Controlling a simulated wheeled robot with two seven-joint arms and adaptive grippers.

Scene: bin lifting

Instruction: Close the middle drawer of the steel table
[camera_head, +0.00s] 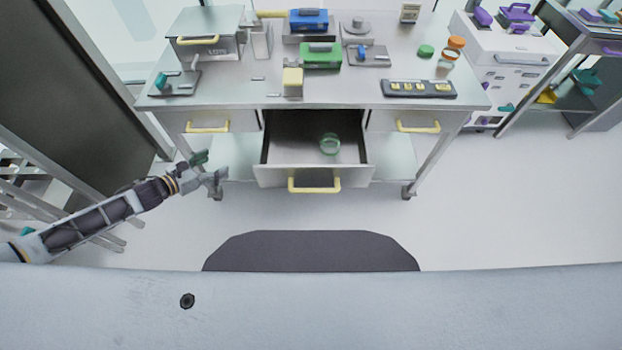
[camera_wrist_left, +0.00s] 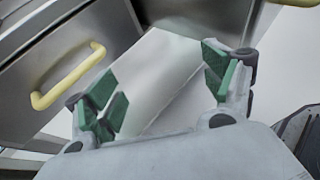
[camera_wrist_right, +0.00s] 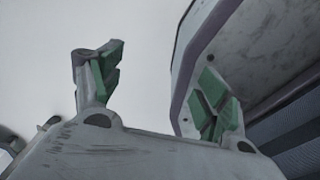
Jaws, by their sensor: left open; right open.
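The steel table (camera_head: 340,92) stands ahead of me with drawers under its top. The middle drawer (camera_head: 272,178) is pulled out, and its yellow handle (camera_head: 314,185) faces me. My left gripper (camera_head: 209,172) is open and empty, left of the drawer and below the left drawer's handle. In the left wrist view my left gripper (camera_wrist_left: 162,88) has its green pads wide apart, with a yellow handle (camera_wrist_left: 68,76) beside it. My right gripper (camera_wrist_right: 157,85) is open and empty in the right wrist view; the head view does not show it.
The left drawer (camera_head: 245,120) and right drawer (camera_head: 380,121) are shut. Boxes, a scale and a black tray (camera_head: 418,89) stand on the tabletop. A dark panel (camera_head: 60,90) stands at the left. The floor (camera_head: 500,210) at the right is clear.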

